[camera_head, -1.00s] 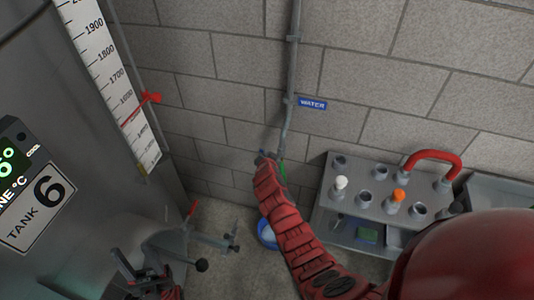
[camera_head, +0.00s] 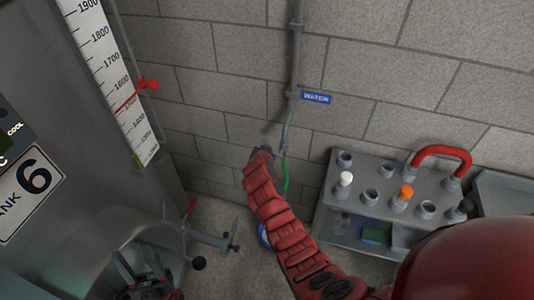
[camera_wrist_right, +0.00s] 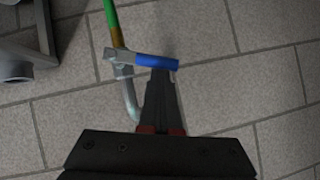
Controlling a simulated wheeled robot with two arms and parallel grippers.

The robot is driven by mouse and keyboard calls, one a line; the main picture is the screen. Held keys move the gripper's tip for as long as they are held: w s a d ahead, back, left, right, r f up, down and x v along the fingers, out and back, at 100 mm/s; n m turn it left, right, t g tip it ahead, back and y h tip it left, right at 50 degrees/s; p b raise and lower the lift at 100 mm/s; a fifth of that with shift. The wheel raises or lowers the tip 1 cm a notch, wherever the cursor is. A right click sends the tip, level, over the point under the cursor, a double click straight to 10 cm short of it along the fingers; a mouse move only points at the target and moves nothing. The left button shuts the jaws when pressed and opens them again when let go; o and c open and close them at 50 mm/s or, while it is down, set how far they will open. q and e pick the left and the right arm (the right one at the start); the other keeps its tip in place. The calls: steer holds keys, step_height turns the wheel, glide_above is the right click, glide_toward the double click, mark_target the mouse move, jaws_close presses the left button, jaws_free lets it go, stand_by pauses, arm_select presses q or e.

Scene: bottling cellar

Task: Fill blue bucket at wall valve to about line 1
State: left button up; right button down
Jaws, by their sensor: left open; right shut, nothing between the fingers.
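The blue bucket (camera_head: 264,236) stands on the floor by the wall, mostly hidden behind my right arm. The wall valve has a blue lever (camera_wrist_right: 155,62) on a grey metal body (camera_wrist_right: 123,68), with a green hose (camera_wrist_right: 113,22) attached. My right gripper (camera_wrist_right: 161,78) is shut and empty, its fingertips right at the blue lever; I cannot tell whether they touch it. The bucket's lines and water level cannot be seen. My left gripper (camera_head: 143,284) is open and empty at the bottom left, away from the bucket.
A grey pipe (camera_head: 297,60) runs down the block wall beside a blue WATER sign (camera_head: 316,98). A steel tank (camera_head: 60,110) with a scale stands left, with a red-handled valve (camera_head: 192,207) low on it. A grey rack (camera_head: 384,193) holding several fittings stands right.

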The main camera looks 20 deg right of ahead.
steer(key=shift+w+a+f+n+g+h+b, duration=0.2)
steer(key=shift+a+f+n+g+h+b, duration=0.25)
steer(key=shift+b, duration=1.45)
steer(key=shift+w+a+f+n+g+h+b, duration=0.2)
steer(key=shift+f+n+h+b, duration=0.4)
steer(key=shift+b, duration=1.3)
